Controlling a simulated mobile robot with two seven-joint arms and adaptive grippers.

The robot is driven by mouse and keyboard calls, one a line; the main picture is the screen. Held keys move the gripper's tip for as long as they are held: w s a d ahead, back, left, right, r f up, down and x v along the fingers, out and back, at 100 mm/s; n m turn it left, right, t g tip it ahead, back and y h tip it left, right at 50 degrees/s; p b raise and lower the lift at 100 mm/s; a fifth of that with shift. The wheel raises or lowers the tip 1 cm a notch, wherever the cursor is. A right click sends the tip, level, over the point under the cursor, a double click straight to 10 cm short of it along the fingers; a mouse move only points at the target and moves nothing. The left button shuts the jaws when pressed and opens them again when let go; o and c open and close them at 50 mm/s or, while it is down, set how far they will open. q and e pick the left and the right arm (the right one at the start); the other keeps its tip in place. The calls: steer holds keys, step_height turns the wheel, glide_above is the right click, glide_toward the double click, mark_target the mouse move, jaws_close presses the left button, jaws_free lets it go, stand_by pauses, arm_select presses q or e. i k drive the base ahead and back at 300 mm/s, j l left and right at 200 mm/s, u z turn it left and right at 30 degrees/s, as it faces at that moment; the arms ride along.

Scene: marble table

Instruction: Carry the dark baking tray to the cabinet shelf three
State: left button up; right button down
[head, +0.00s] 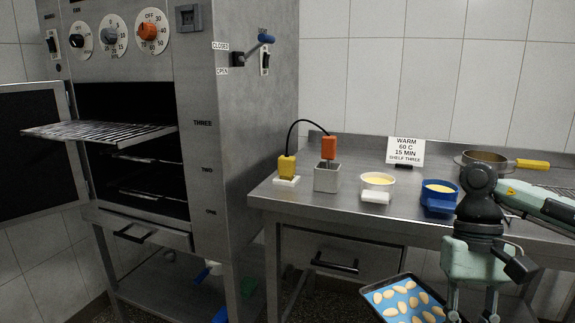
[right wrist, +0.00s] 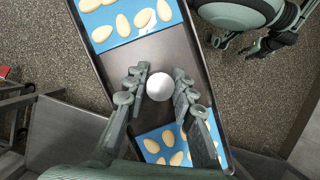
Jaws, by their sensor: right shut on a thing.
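The dark baking tray (head: 371,290) is at the bottom of the head view, in front of the table and below its top. It carries a blue mat with several pale oval pieces. In the right wrist view the tray (right wrist: 125,75) has a bare dark middle with a pale round knob (right wrist: 160,86). My right gripper (right wrist: 160,88) has its fingers on both sides of that knob and holds the tray; its fingertips are hidden in the head view. The cabinet (head: 250,120) stands open at the left. A wire rack (head: 100,131) sticks out at the level marked THREE.
The open cabinet door (head: 35,150) is at far left. A sign (head: 405,150) reads WARM, SHELF THREE.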

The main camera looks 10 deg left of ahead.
mark_target(101, 126)
steer(key=j, duration=0.75)
steer(key=j+z, duration=0.1)
steer(key=j, duration=0.65)
steer(key=k+j+z, duration=0.1)
steer(key=j, duration=1.45)
steer(key=k+j+z, duration=0.1)
steer(key=j, duration=0.65)
